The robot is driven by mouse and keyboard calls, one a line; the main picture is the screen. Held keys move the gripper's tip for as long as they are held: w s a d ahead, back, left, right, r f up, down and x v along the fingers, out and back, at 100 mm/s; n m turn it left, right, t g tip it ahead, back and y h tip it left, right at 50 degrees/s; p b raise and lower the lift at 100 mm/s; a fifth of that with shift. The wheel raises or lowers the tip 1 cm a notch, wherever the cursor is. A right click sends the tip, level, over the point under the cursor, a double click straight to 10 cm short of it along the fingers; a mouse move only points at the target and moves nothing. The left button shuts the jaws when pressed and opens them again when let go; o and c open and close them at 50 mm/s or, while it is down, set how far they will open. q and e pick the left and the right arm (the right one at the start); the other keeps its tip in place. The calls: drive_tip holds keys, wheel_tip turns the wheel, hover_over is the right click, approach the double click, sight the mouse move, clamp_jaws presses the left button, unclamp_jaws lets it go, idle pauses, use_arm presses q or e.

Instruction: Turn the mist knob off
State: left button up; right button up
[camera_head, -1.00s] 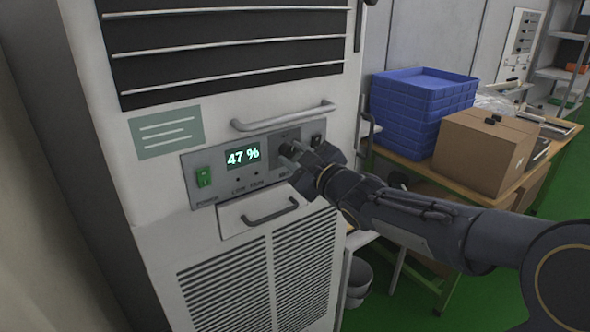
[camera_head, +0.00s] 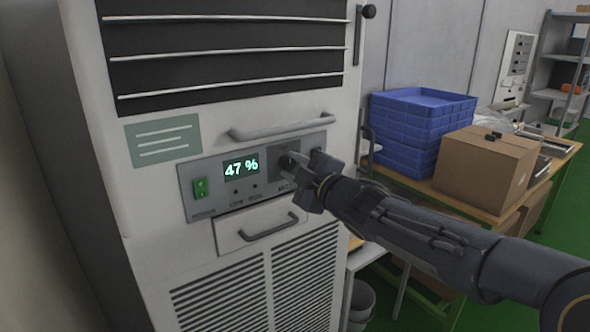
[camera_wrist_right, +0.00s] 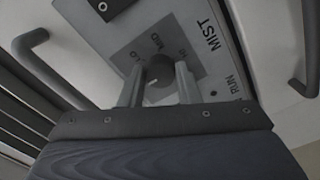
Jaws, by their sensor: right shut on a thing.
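The dark round mist knob (camera_head: 285,160) is at the right part of the control panel (camera_head: 224,202) on the white machine. My right gripper (camera_head: 292,164) reaches it from the right and covers part of it. In the right wrist view the knob (camera_wrist_right: 159,71) sits between the two fingers of my right gripper (camera_wrist_right: 158,83), which are shut on its sides. The label MIST and a MID mark show around it. Other marks are partly hidden, and I cannot tell which one the knob points at. My left gripper is not in view.
A green display (camera_head: 241,167) reads 47 %, with a green power switch (camera_head: 201,187) to its left. A bar handle (camera_head: 282,129) runs just above the panel, and a drawer handle (camera_head: 268,228) lies below. Blue crates (camera_head: 405,125) and a cardboard box (camera_head: 480,172) stand on a table at right.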

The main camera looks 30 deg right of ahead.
drive_tip(key=o, duration=1)
drive_tip(key=shift+c, duration=0.2)
drive_tip(key=s+p, duration=0.1)
drive_tip(key=s, duration=0.6)
drive_tip(key=shift+s+d+p, duration=0.25)
drive_tip(key=shift+s+p, duration=0.15)
